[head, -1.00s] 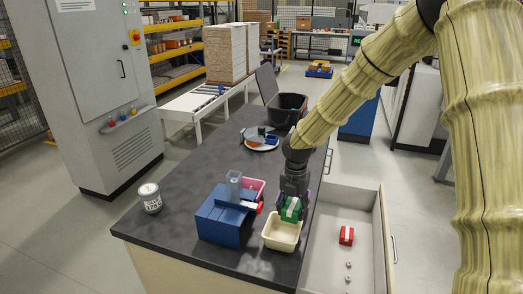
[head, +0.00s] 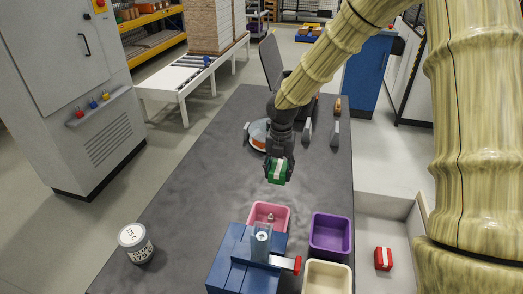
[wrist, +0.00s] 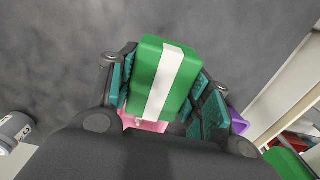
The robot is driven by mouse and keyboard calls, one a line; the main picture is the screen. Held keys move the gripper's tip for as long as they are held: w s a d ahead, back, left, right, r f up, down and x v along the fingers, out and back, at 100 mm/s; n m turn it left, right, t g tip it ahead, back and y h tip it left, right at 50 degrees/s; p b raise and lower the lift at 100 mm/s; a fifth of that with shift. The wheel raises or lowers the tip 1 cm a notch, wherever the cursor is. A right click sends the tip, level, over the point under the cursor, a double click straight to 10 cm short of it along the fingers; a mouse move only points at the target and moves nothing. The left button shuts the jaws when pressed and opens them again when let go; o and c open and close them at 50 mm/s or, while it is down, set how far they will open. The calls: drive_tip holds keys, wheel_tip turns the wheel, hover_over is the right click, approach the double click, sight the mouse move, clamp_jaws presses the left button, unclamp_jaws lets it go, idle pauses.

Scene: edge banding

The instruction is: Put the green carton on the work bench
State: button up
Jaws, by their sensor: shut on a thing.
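The green carton (head: 278,171) with a white band is held by my gripper (head: 279,163) above the dark work bench (head: 205,165). In the wrist view the green carton (wrist: 172,85) sits between the two teal-padded fingers, which press on its sides. In the head view it hangs beyond the pink bin (head: 268,217) and the purple bin (head: 330,234). Its height above the bench top is hard to tell.
A blue block-like fixture (head: 232,258) with a red handle and a cream bin (head: 327,278) stand at the near side. A labelled can (head: 135,243) is at the left. An open drawer at right holds a red carton (head: 383,259). The bench's middle left is clear.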

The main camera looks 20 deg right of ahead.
drive_tip(key=shift+s+d+f, duration=0.25)
drive_tip(key=shift+f, duration=0.1)
drive_tip(key=p, duration=0.1)
hover_over(277, 197)
wheel_tip(277, 197, down, 5)
drive_tip(key=shift+w+r, duration=0.1)
drive_tip(key=shift+w, duration=0.05)
drive_tip(key=shift+s, duration=0.25)
drive_tip(key=shift+f+p, duration=0.5)
drive_tip(key=shift+f, duration=1.7)
drive_tip(key=shift+f, duration=0.15)
drive_tip(key=o, duration=1)
wheel_tip(277, 197, up, 12)
drive_tip(key=shift+r+b, duration=0.15)
drive_tip(key=shift+b, duration=1.1)
